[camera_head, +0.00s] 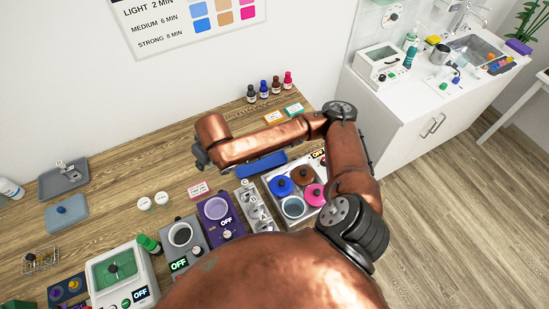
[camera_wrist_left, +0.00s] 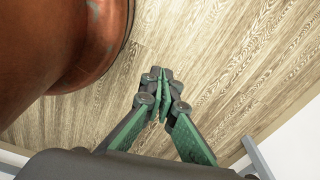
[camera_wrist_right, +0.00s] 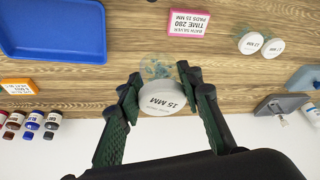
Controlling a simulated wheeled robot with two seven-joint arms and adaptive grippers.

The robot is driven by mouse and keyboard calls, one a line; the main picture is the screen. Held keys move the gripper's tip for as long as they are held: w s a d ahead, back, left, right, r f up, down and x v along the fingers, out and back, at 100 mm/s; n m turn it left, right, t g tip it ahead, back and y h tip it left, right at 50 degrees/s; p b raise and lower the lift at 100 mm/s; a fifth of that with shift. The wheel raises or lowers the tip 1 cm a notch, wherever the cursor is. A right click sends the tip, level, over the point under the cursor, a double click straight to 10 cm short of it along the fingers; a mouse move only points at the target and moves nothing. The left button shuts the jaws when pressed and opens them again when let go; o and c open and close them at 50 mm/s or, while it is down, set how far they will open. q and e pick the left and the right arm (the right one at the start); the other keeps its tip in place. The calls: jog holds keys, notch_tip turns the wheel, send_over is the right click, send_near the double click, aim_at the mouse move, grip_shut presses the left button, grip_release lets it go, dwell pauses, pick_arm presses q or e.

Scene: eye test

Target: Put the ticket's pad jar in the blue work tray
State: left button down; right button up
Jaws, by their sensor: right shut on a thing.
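My right gripper (camera_wrist_right: 160,88) is shut on a jar with a white lid marked 15 MM (camera_wrist_right: 165,102); its clear body shows beyond the lid. Whether the jar touches the table is unclear. In the head view the right gripper (camera_head: 201,156) is largely hidden by its arm, and the jar is hidden. The pink ticket (camera_wrist_right: 188,24) reads bath silver and pads 15 MM; it also lies in the head view (camera_head: 199,189). The blue work tray (camera_wrist_right: 50,28) is empty where it shows; my arm partly covers it in the head view (camera_head: 262,165). My left gripper (camera_wrist_left: 163,78) is shut and empty above the floor.
Two other white-lidded jars (camera_wrist_right: 260,45) stand beside the ticket. An orange card (camera_wrist_right: 18,87) and small bottles (camera_wrist_right: 32,122) are near the wall. Cups, devices and a palette of coloured pots (camera_head: 302,174) crowd the table front. Bare wood lies between ticket and blue tray.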

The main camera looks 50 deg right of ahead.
jog(key=d+f+n+p, duration=0.2)
jog(key=d+p, duration=0.5)
jog(key=d, duration=0.2)
jog(key=n+y+p, duration=0.1)
jog(key=n+p, duration=0.1)
jog(key=p, duration=0.3)
send_over(259, 160)
notch_tip(259, 160, down, 8)
jog(key=shift+w+f, duration=0.1)
jog(key=shift+w, duration=0.05)
jog(key=shift+f+p, duration=0.4)
jog(key=shift+f, duration=1.75)
jog(key=shift+f, duration=0.1)
jog(key=o, duration=1.2)
jog(key=shift+c, duration=0.2)
jog(key=v, duration=1.2)
jog(key=shift+d+b, duration=0.3)
